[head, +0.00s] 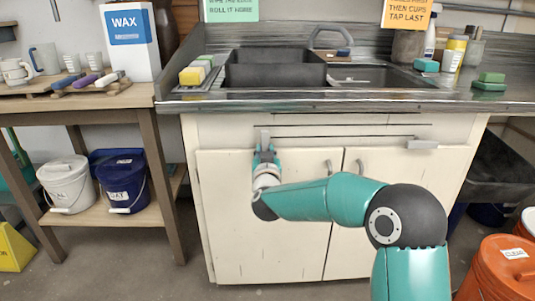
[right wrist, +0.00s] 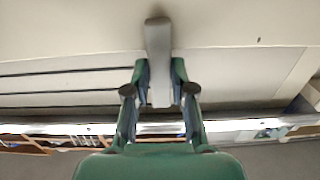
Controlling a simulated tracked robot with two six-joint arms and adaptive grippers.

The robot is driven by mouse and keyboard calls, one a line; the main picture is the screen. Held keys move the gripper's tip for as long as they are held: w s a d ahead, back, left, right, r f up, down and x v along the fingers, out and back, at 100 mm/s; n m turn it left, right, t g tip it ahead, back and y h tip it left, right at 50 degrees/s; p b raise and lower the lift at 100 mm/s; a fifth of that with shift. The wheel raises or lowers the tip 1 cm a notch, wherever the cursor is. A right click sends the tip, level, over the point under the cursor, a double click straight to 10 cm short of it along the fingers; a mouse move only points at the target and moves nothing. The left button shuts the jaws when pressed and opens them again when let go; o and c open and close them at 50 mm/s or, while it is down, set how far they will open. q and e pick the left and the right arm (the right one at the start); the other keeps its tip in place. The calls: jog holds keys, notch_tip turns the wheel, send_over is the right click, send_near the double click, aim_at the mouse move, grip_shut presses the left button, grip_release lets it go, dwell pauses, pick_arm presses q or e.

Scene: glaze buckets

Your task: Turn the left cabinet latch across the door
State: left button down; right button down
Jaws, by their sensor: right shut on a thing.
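The left cabinet latch (head: 265,136) is a small grey bar at the top of the left door (head: 225,215). It stands upright in the head view, and its lower part is hidden by my gripper. My right gripper (head: 266,152) reaches it from in front and is shut on it. In the right wrist view the grey latch (right wrist: 158,35) runs between the two fingers of my right gripper (right wrist: 160,82), one on each side. The left door looks closed. My left gripper is not in view.
The right latch (head: 423,144) lies level at the top of the right door (head: 395,215). Door handles (head: 328,167) sit near the middle seam. The steel counter edge (head: 330,106) overhangs above. A wooden table (head: 95,101) stands at left and an orange bucket (head: 495,272) at lower right.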

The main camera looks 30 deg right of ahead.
jog(key=shift+f, duration=0.15)
jog(key=c, duration=1)
grip_release()
jog(key=shift+r, duration=0.2)
jog(key=shift+s, duration=0.1)
jog(key=v, duration=1.2)
jog(key=shift+f, duration=0.1)
